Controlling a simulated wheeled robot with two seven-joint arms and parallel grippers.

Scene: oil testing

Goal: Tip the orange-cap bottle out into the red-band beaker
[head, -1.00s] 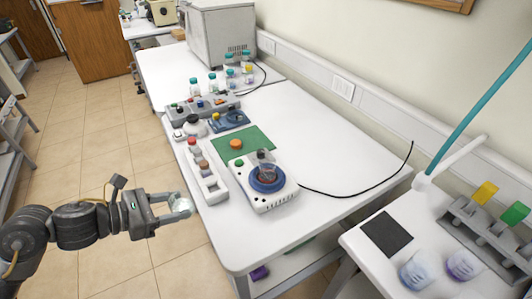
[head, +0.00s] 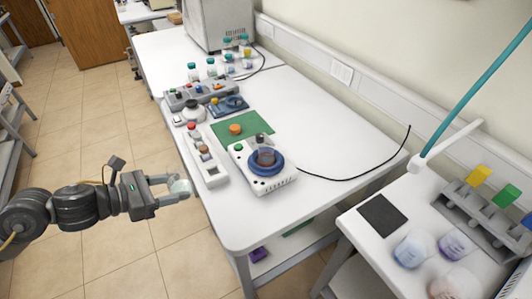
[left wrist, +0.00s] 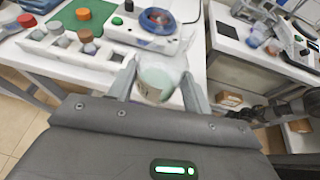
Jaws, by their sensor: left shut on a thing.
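My left gripper (head: 172,187) is shut on a pale, whitish bottle (head: 180,188), held in the air off the table's near left edge. In the left wrist view the bottle (left wrist: 158,80) sits between the fingers, with no cap visible. An orange cap (head: 235,129) lies on the green mat (head: 256,121). A beaker (head: 265,155) with a reddish tint stands on the blue-ringed plate of the white device. I cannot tell whether this is a red band. A dark arm of mine (left wrist: 290,110) shows at the right in the left wrist view; its gripper's state is unclear.
A white rack with caps (head: 206,155) stands at the table's near left edge, beside the white device (head: 246,172). On the right table are a black pad (head: 382,215), tinted beakers (head: 411,252) and a grey rack (head: 480,212). Floor shows between both tables.

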